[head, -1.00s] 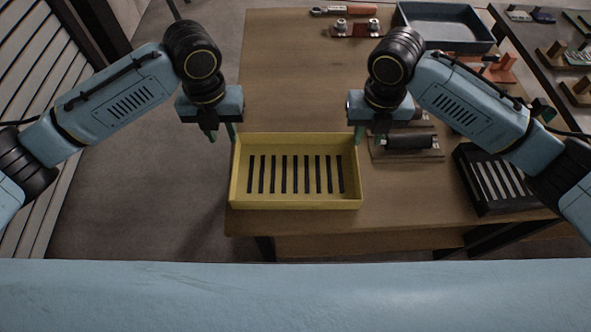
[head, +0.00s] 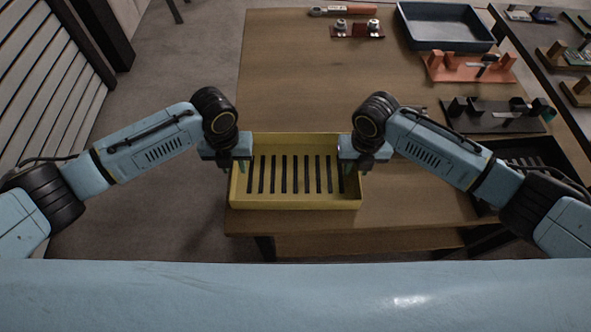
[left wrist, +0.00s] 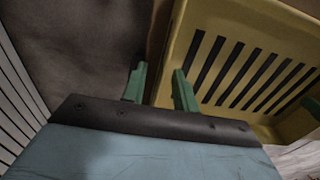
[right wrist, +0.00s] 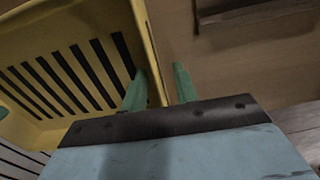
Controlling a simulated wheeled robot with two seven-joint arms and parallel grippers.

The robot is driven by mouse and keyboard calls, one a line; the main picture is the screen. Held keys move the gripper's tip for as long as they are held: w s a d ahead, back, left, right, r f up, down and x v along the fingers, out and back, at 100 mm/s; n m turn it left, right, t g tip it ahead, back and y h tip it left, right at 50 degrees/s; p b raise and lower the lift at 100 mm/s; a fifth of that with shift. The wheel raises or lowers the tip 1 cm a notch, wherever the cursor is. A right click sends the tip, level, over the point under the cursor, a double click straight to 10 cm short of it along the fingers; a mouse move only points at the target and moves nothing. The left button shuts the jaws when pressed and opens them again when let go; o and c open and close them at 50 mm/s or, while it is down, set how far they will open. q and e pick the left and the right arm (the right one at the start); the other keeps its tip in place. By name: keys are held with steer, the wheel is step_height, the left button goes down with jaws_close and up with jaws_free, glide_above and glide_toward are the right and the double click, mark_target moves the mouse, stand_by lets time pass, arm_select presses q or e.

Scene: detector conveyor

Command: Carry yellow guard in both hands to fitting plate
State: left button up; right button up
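The yellow guard (head: 296,204), a shallow box with dark slots in its floor, sits upright on the table's near left part. My left gripper (head: 233,167) is open at its left wall; in the left wrist view its fingers (left wrist: 159,88) stand apart on either side of that wall. My right gripper (head: 354,168) is open at the right wall; in the right wrist view its fingers (right wrist: 160,88) also straddle the wall, with gaps visible. I cannot tell which thing is the fitting plate; a dark plate with upright blocks (head: 478,121) lies right of the guard.
The wooden table (head: 300,70) is clear behind the guard. A blue-grey tray (head: 450,46), an orange fixture (head: 470,73) and a red fixture (head: 358,32) stand farther back. A black slotted tray (head: 540,148) is partly hidden by my right arm. A dark side table stands at right.

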arm_select(q)
jaws_close()
arm_select(e)
jaws_close()
arm_select(q)
steer(key=shift+w+r, duration=0.1)
arm_select(e)
steer(key=shift+w+r, duration=0.1)
stand_by(1.0)
